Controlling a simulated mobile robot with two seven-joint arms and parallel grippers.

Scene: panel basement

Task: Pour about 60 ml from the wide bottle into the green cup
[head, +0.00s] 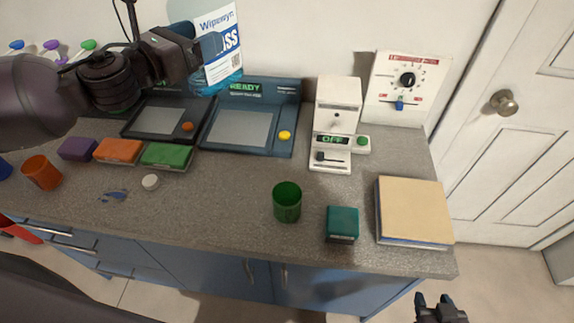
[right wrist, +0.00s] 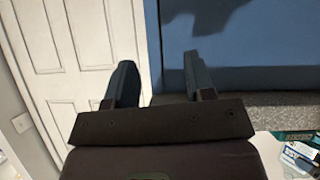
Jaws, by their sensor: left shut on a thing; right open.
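The wide bottle (head: 222,55) is clear blue with a white and blue label, at the top of the head view. My left gripper (head: 197,50) is shut on it and holds it raised in front of the wall, slightly tilted. The bottle's top is cut off by the frame edge. The green cup (head: 287,203) stands upright on the counter, below and right of the bottle and apart from it. My right gripper (head: 440,309) is open and empty beyond the counter's front right corner; its spread fingers also show in the right wrist view (right wrist: 160,85).
Near the cup are a teal box (head: 342,223), a tan-topped book or box (head: 413,211) and a white device reading OFF (head: 335,125). A blue READY station (head: 252,130) stands behind.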

